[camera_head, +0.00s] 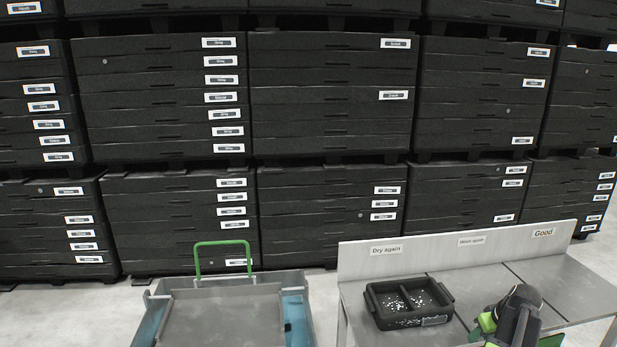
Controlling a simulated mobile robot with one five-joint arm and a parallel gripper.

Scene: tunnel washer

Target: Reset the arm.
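The end of my arm, with my gripper (488,325), shows at the bottom right in black and green. It is over the grey sorting table (445,278), right of a black box (376,308). The gripper looks apart from the box. The arm's own body and the bottom edge of the picture hide most of it, so I cannot tell whether its fingers are open or shut. I see nothing clearly held in it.
A "Good" label (543,232) is at the right. A cart with a green handle (222,243) stands left. Stacked black crates (330,125) fill the back.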

